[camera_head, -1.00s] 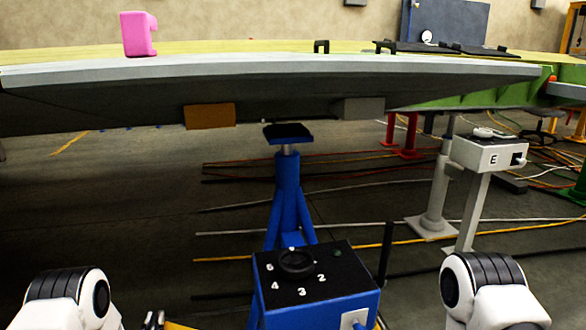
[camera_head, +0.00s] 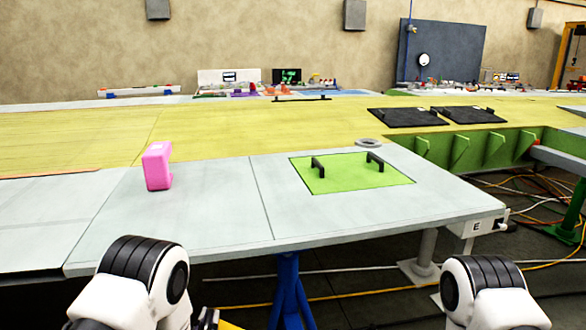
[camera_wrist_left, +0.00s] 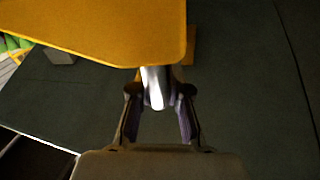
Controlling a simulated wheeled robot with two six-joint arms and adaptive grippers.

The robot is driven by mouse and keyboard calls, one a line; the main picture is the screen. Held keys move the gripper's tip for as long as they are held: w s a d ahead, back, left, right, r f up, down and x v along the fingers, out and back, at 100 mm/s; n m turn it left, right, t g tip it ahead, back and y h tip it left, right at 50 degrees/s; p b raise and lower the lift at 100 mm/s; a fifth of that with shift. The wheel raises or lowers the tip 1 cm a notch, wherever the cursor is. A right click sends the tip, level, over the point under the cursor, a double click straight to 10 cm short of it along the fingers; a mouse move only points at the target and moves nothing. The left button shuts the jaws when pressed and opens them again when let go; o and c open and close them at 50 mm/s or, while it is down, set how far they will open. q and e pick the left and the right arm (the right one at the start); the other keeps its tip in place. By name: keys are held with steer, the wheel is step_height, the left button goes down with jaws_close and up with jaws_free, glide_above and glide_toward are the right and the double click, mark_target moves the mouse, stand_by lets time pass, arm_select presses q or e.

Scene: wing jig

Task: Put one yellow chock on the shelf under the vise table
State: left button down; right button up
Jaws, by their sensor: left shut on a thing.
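My left gripper (camera_wrist_left: 160,92) is shut on a pale metal grip that joins a large yellow chock (camera_wrist_left: 100,24). The chock fills the upper left of the left wrist view. In the head view only the top of the left gripper (camera_head: 207,318) shows at the bottom edge, with a sliver of the yellow chock (camera_head: 229,325) beside it. My right gripper is out of view; only part of that arm shows. I see neither the vise table nor its shelf.
A wide wing panel (camera_head: 200,225) spans the head view ahead of my arms. On it are a pink clamp (camera_head: 157,166) and a green plate (camera_head: 340,175) with black handles. A blue stand (camera_head: 288,290) is under its edge. Cables lie on the floor at right.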

mark_target(204, 326)
arm_select(q)
steer(key=shift+s+d+r+p, duration=0.15)
steer(key=shift+s+r+p, duration=0.1)
steer(key=shift+r, duration=0.35)
steer(key=shift+s+d+r+p, duration=0.15)
steer(key=shift+s+r, duration=0.1)
steer(key=shift+r, duration=0.35)
steer(key=shift+s+a+f, duration=0.15)
steer(key=shift+s, duration=0.45)
steer(key=shift+s+a+f, duration=0.1)
steer(key=shift+s+f, duration=0.05)
steer(key=shift+s, duration=0.4)
steer(key=shift+y, duration=0.3)
steer(key=s+r, duration=0.1)
steer(key=s, duration=0.1)
steer(key=s+r, duration=0.1)
steer(key=s, duration=0.1)
steer(key=shift+a+r, duration=0.1)
steer(key=shift+a, duration=0.05)
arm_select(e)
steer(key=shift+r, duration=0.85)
arm_select(q)
steer(key=shift+w, duration=0.1)
